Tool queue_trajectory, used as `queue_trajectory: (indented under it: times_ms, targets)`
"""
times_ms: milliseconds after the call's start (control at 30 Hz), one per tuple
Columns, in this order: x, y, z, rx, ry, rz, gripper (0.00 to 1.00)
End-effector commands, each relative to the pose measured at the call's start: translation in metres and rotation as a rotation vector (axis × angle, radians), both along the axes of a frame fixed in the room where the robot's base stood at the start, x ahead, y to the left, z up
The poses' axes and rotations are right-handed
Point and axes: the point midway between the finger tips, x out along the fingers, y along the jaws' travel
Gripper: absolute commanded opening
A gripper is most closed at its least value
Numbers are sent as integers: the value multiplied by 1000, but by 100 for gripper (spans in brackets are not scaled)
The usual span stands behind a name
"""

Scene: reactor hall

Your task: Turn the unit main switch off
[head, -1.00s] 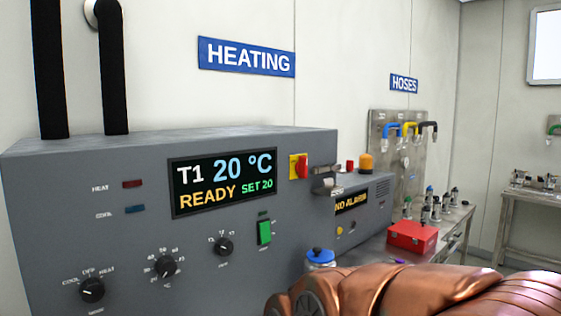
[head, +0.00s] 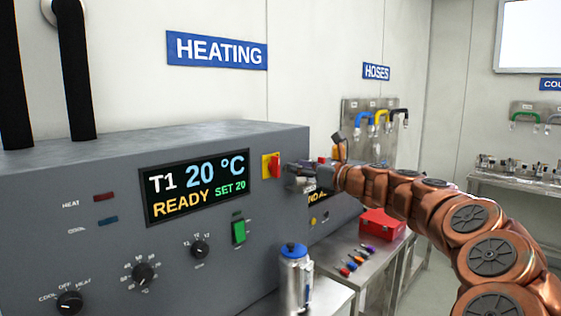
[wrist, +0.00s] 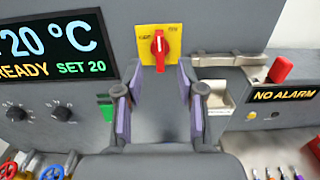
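The main switch (head: 272,166) is a red rotary handle on a yellow plate, on the front of the grey heating unit (head: 110,270), right of the display. In the wrist view the red handle (wrist: 159,48) stands upright; the plate's small lettering is hard to read. My gripper (head: 294,176) is just right of the switch in the head view. In the wrist view my gripper (wrist: 160,82) is open and empty, its two purple-padded fingers spread below the handle, left and right of it, apart from it. The display (head: 197,186) reads 20 °C, READY, SET 20.
A green rocker switch (head: 239,232) and black knobs (head: 143,275) sit lower on the panel. A blue-lidded metal vessel (head: 295,270) stands in front below.

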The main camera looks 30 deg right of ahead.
Motion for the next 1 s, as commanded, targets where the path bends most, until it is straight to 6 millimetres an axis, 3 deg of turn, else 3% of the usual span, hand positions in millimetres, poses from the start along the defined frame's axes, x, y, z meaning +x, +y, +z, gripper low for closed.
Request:
queue_trajectory:
  times_ms: [600, 1000]
  targets:
    - [69, 16, 0, 2, 3, 1, 39]
    - [75, 18, -1, 1, 2, 0, 39]
